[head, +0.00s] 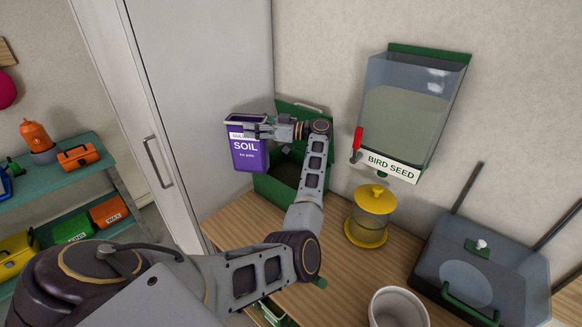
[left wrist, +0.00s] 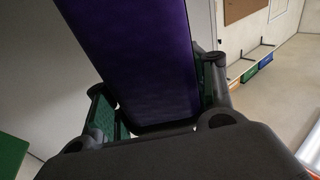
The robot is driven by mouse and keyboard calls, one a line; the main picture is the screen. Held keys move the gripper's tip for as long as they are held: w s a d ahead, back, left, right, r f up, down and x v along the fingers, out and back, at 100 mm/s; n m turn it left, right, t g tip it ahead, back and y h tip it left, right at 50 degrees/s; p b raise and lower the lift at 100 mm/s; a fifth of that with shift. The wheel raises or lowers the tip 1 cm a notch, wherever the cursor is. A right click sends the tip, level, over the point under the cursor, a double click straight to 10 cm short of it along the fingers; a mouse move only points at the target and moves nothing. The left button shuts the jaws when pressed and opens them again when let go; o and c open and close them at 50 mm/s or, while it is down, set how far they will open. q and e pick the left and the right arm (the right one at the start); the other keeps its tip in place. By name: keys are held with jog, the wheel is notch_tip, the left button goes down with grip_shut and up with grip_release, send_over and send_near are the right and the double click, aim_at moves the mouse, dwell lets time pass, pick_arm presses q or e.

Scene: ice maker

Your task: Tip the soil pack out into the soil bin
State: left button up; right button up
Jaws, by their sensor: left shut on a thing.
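The soil pack (head: 246,158) is purple with a white "SOIL" label. It stands roughly upright in the air, its top edge at the upper end. My left gripper (head: 254,131) is shut on it near the top, reaching across from the right. In the left wrist view the purple pack (left wrist: 150,60) sits between the two fingers. The soil bin (head: 268,189) is a green box with its lid raised at the back. It stands on the wooden counter, just right of and behind the pack, partly hidden by the pack and my arm. My right gripper is not in view.
A bird seed dispenser (head: 405,112) hangs on the wall, with a yellow feeder (head: 370,212) below it. A white cup (head: 396,308) and a grey-blue lidded box (head: 480,262) stand on the counter (head: 335,262). A tall pale cabinet (head: 200,90) is left of the pack.

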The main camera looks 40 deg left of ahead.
pick_arm(q)
jog(key=shift+s+d+n+g+h, duration=0.15)
jog(key=shift+s+d+n+g, duration=0.15)
jog(key=shift+s+g, duration=0.2)
jog(key=shift+s+d+n+g+h, duration=0.2)
jog(key=shift+s+n+g, duration=0.1)
jog(key=shift+s+g, duration=0.15)
